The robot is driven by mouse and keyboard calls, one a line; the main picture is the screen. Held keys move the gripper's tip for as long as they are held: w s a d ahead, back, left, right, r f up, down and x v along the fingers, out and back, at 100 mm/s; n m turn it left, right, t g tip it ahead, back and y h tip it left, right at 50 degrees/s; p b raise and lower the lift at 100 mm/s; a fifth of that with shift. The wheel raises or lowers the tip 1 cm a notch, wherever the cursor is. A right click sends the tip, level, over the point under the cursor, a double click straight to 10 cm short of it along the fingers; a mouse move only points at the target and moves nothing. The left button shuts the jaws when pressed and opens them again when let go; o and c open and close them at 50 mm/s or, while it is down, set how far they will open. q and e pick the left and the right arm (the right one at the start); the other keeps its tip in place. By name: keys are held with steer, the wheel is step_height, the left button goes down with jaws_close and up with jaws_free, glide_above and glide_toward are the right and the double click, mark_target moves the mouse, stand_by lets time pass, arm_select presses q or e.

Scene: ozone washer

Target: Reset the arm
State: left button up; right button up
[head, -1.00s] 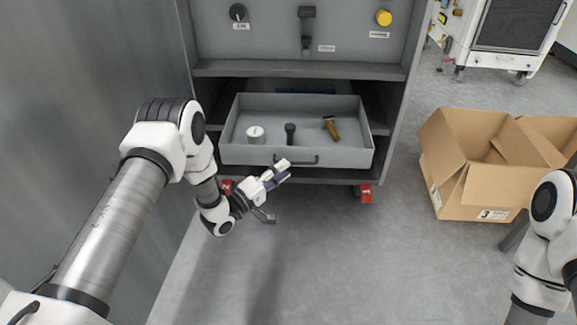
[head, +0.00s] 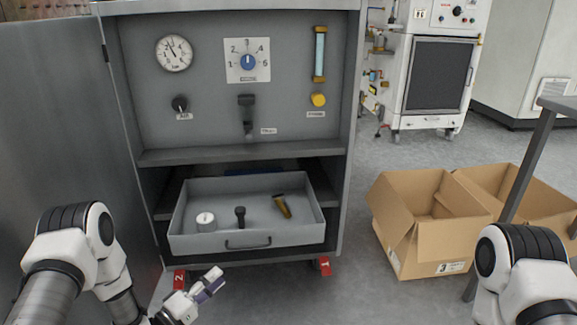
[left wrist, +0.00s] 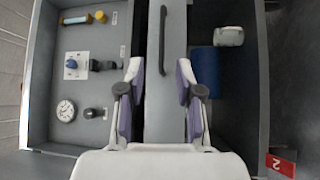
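My left gripper (head: 208,284) is in front of and below the pulled-out grey drawer (head: 178,245), left of its dark handle (head: 248,244). In the left wrist view my left gripper (left wrist: 160,95) has its two purple-padded fingers wide apart, with nothing held.
The drawer holds a white round piece (head: 206,222), a black piece (head: 240,216) and a brass-coloured piece (head: 283,206). Above is the panel (head: 210,110) with gauge and knobs. Open cardboard boxes (head: 425,225) and a table leg (head: 525,155) stand at right.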

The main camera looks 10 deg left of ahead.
arm_select(q)
steer(key=s+d+f+m+g+y+p, duration=0.2)
steer(key=s+d+f+g+y, duration=0.4)
steer(key=s+f, duration=0.4)
steer(key=s+a+f+m+g+y, duration=0.1)
steer(key=s+a+m+g, duration=0.1)
steer(key=s+g, duration=0.35)
steer(key=s+a+f+m+g+y, duration=0.1)
steer(key=s+f+m+g+y, duration=0.15)
steer(key=s, duration=0.65)
steer(key=s+a+f+m+g+y, duration=0.1)
steer(key=s+a+m+g, duration=0.15)
steer(key=s, duration=0.55)
step_height(320, 180, up, 38)
steer(key=m+p, duration=0.1)
steer(key=p, duration=3.6)
steer(key=shift+d+p, duration=0.3)
steer(key=shift+p, duration=0.1)
